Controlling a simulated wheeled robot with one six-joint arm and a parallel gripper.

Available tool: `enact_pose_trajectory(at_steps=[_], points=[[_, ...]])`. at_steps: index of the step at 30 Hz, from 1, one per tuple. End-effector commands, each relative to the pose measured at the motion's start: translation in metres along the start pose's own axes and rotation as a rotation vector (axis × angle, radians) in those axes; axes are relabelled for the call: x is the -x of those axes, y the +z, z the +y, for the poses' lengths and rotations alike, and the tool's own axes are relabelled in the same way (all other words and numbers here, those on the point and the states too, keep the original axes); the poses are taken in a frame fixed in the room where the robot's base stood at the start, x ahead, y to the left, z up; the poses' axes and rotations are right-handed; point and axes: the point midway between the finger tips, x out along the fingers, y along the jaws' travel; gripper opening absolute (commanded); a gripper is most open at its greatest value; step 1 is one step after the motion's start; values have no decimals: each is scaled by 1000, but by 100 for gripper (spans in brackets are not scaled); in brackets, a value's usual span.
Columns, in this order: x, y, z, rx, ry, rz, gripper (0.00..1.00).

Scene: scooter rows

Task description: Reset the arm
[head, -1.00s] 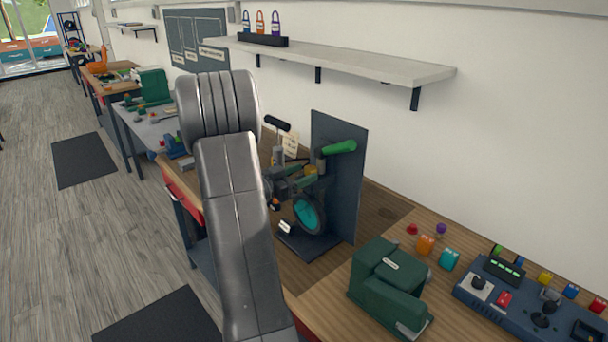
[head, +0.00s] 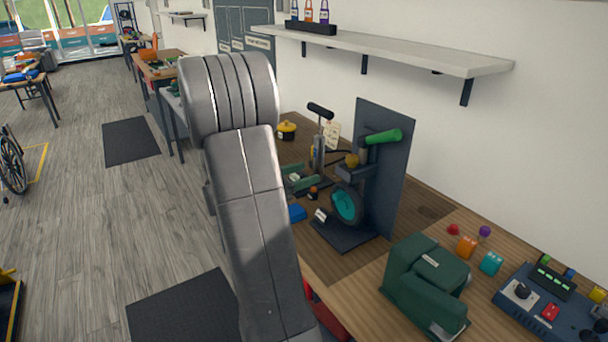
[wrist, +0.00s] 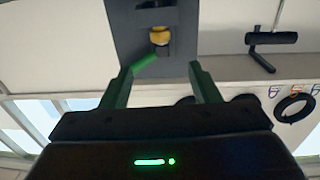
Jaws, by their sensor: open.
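My gripper (wrist: 160,68) shows in the wrist view with its two dark green fingers spread apart and nothing between them. Beyond the fingers is the dark upright panel (wrist: 128,30) with a yellow knob (wrist: 159,36) and a green grip (wrist: 146,62); the gripper looks apart from them. In the head view my grey arm rises in front of the workbench and hides part of it. My gripper is not visible in the head view. The panel (head: 388,165) with its green grip (head: 383,137) and a teal-hubbed wheel (head: 346,205) stands on the bench right of my arm.
A wall shelf (head: 400,52) juts out above the bench. Open floor (head: 90,210) lies to the left, with dark mats and a wheel (head: 12,163) at the far left.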

Motion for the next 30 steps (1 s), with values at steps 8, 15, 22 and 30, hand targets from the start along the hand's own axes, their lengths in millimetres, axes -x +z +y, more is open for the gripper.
enact_pose_trajectory(at_steps=[8,15,22,30], points=[[-15,-1,0,0,2,1,56],[-60,-2,1,2,5,0,56],[-104,-2,1,1,4,0,56],[-136,-1,0,0,1,1,56]])
